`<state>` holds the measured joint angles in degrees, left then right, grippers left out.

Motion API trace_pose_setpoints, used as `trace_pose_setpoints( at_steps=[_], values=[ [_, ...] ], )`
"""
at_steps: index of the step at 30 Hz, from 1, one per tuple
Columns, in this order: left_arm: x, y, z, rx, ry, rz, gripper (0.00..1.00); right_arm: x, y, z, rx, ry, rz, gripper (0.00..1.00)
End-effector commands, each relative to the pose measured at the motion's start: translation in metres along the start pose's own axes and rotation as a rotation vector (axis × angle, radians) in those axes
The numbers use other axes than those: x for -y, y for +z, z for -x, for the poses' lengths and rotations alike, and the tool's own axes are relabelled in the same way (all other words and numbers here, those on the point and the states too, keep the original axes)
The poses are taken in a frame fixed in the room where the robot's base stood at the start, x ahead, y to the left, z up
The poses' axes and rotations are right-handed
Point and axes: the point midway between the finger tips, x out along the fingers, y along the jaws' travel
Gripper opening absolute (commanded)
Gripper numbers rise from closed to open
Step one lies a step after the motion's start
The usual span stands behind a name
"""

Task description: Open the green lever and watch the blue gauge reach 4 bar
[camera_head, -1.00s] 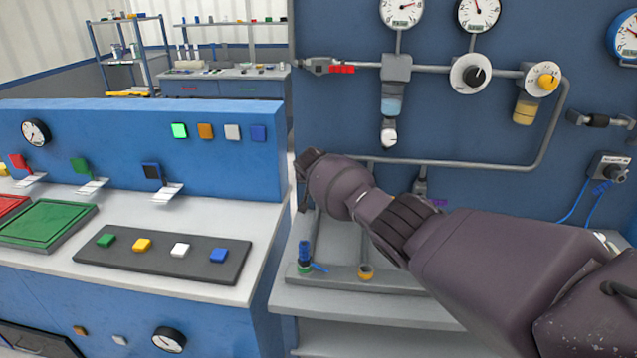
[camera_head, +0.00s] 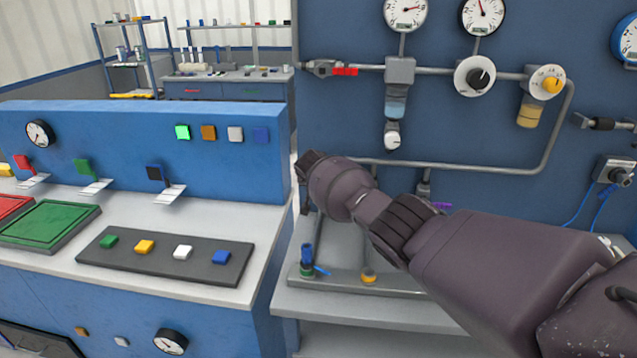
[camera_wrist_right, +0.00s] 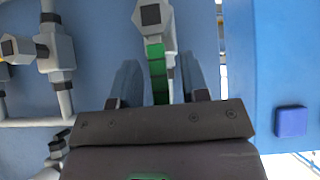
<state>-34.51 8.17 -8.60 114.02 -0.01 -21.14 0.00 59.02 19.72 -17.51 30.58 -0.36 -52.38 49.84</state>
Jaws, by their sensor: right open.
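The green lever (camera_wrist_right: 157,72) shows in the right wrist view, hanging from a grey pipe fitting. My right gripper (camera_wrist_right: 162,82) is open, with one finger on each side of the lever in the picture. Gaps show between fingers and lever; I cannot tell how deep the lever sits between them. In the head view my right arm reaches in from the right, and the green lever and the fingers cannot be made out. A gauge with a blue rim (camera_head: 627,38) is cut off at the right edge; its reading cannot be told. My left gripper is not in view.
A red lever (camera_head: 345,71), two white gauges (camera_head: 405,12) and dials sit on the blue pipe wall. A console (camera_head: 110,130) with coloured buttons and levers stands at the left. Pipes (camera_wrist_right: 58,60) run left of my gripper in the wrist view.

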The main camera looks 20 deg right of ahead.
Motion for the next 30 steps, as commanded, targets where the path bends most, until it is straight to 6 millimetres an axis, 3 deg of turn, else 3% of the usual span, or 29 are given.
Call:
trace_pose_setpoints(
  at_steps=[8, 21, 30],
  values=[
    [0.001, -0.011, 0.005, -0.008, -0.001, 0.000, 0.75, 0.001, -0.003, 0.012, -0.002, -0.004, -0.002, 0.41],
    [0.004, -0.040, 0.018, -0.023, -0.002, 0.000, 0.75, 0.000, -0.001, 0.056, 0.000, -0.002, -0.002, 0.41],
    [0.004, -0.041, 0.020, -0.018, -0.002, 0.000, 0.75, 0.001, -0.001, 0.087, -0.002, -0.002, 0.000, 0.41]
  ],
)
